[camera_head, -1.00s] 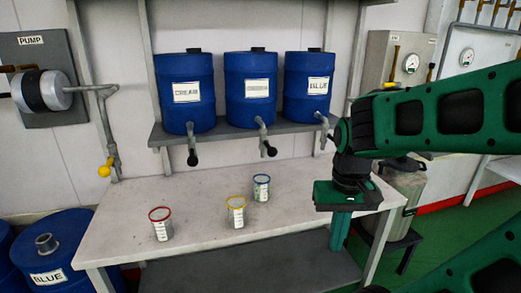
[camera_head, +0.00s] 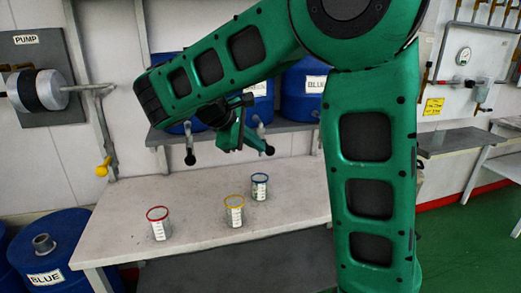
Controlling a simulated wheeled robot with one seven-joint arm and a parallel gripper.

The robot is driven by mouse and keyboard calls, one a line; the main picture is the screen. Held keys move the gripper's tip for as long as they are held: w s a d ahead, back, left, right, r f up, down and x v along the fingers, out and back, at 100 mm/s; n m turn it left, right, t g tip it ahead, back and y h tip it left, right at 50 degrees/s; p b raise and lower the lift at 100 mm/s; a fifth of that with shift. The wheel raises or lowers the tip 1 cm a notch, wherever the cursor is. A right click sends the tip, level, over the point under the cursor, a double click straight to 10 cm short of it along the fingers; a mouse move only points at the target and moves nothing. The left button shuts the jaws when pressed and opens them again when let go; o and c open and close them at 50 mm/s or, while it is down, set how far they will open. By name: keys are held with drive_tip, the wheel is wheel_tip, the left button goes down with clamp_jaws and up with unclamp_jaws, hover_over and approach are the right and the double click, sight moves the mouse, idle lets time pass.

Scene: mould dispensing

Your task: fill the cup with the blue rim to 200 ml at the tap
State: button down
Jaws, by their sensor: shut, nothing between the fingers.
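The middle tap (camera_head: 264,143), with a black knob, and the left tap (camera_head: 190,150) hang from the shelf. The right tap is hidden behind my arm. My gripper (camera_head: 230,146) is shut and empty. It appears between the left and middle taps, above and left of the blue-rimmed cup. Its exact distance from the middle tap cannot be told. The fill level in the cup is too small to read.
A red-rimmed cup (camera_head: 158,226) and a yellow-rimmed cup (camera_head: 234,213) stand left of the blue-rimmed one. A yellow-ended pump spout (camera_head: 103,168) is at left.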

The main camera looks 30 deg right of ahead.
drive_tip(key=w+a+r+n+t+h, duration=0.1)
drive_tip(key=w+a+r+n, duration=0.1)
drive_tip(key=a, duration=0.4)
drive_tip(key=shift+w+r+n+h, duration=0.15)
drive_tip(key=shift+r+n+h, duration=0.15)
drive_tip(key=shift+r, duration=0.15)
drive_tip(key=x, duration=1.4)
